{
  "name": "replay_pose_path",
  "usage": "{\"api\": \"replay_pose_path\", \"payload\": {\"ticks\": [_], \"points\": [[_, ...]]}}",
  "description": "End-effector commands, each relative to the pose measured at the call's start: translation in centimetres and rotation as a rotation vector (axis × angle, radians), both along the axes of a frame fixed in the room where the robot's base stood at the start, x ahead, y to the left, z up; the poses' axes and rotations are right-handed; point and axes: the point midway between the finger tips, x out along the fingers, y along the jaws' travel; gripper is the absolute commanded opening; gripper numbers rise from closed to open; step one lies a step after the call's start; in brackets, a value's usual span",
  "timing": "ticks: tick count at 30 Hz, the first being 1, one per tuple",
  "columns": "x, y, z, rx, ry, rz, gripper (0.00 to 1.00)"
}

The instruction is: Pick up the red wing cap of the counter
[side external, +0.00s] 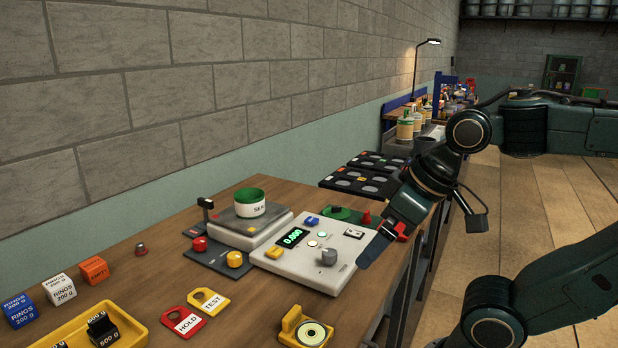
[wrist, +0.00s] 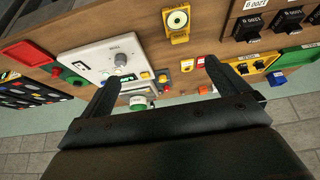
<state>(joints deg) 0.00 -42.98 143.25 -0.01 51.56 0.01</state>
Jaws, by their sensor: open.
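The counter (side external: 315,252) is a pale box with a 0.000 display and a grey knob; it also shows in the wrist view (wrist: 98,55). A small red piece with a narrow top (side external: 367,218) stands beyond it by a green mat, and shows at left in the wrist view (wrist: 55,72). It may be the wing cap; its wings are too small to make out. My gripper (side external: 370,257) is open and empty above the counter's right end. In the wrist view its two fingers (wrist: 160,80) are spread, with nothing between them.
A scale with a green-rimmed cup (side external: 250,207) stands behind the counter. Red (side external: 200,244) and yellow (side external: 234,259) knobs are on a dark pad. HOLD (side external: 184,320) and TEST (side external: 208,301) tags, a yellow gauge (side external: 311,332) and weight blocks lie nearer. Black trays (side external: 358,180) stand beyond.

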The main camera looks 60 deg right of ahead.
Motion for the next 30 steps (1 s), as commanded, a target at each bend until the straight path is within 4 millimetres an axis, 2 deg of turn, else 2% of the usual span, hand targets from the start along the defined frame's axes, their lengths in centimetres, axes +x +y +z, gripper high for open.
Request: {"api": "replay_pose_path", "payload": {"ticks": [1, 6, 7, 20, 26, 30], "points": [[0.0, 0.0, 0.0, 0.0, 0.0, 0.0, 0.9], [0.0, 0.0, 0.0, 0.0, 0.0, 0.0, 0.57], [0.0, 0.0, 0.0, 0.0, 0.0, 0.0, 0.55], [0.5, -0.3, 0.4, 0.004, 0.007, -0.023, 0.55], [2.5, -1.4, 1.7, 0.024, 0.037, -0.11, 0.55], [4.8, -2.9, 2.9, 0.046, 0.068, -0.208, 0.55]]}}
